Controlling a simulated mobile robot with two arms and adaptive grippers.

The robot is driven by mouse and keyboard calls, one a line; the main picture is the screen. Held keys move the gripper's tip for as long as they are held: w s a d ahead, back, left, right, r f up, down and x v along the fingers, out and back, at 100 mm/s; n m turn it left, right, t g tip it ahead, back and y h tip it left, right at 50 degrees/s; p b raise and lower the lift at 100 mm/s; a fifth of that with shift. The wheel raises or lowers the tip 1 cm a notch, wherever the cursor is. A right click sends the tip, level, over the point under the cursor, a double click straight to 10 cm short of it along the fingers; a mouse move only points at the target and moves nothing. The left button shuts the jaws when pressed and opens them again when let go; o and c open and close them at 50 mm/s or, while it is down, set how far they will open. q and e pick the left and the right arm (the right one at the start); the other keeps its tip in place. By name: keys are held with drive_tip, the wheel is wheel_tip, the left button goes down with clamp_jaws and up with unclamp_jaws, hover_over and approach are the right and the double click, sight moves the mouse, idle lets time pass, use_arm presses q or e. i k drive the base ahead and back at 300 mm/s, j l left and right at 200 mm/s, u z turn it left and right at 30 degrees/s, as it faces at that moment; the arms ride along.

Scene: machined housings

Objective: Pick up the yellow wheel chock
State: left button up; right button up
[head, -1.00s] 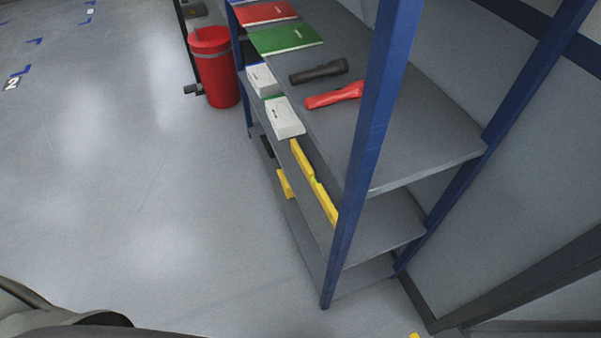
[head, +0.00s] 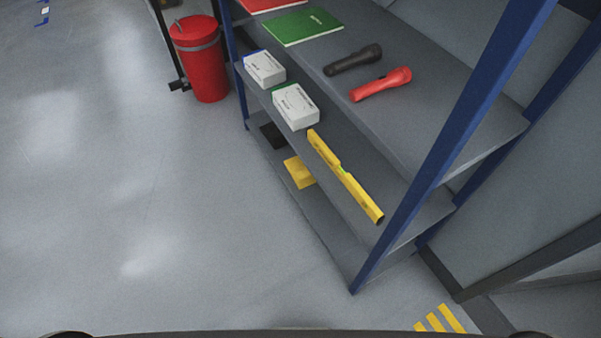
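A yellow block-like object (head: 299,172), which looks like the wheel chock, lies on the bottom shelf near its front edge. Its far part is hidden under the middle shelf. A black object (head: 273,136) of similar size lies beside it, farther back to the left. Neither gripper shows in the head view; only dark parts of my own body show along the bottom edge.
A yellow spirit level (head: 344,177) and two white boxes (head: 296,106) lie on the middle shelf. Two flashlights (head: 381,85) and a green folder (head: 291,27) lie on top. Blue posts (head: 452,142) frame the shelf. A red bin (head: 203,66) stands behind. Floor at left is clear.

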sight(302, 175)
drive_tip(key=j+z, duration=0.1)
drive_tip(key=z, duration=0.65)
drive_tip(key=i+j+z, duration=0.15)
drive_tip(key=j+z, duration=0.25)
drive_tip(key=j, duration=0.35)
drive_tip(key=j+z, duration=0.4)
drive_tip(key=j, duration=0.35)
drive_tip(key=j+z, duration=0.4)
drive_tip(key=j, duration=0.35)
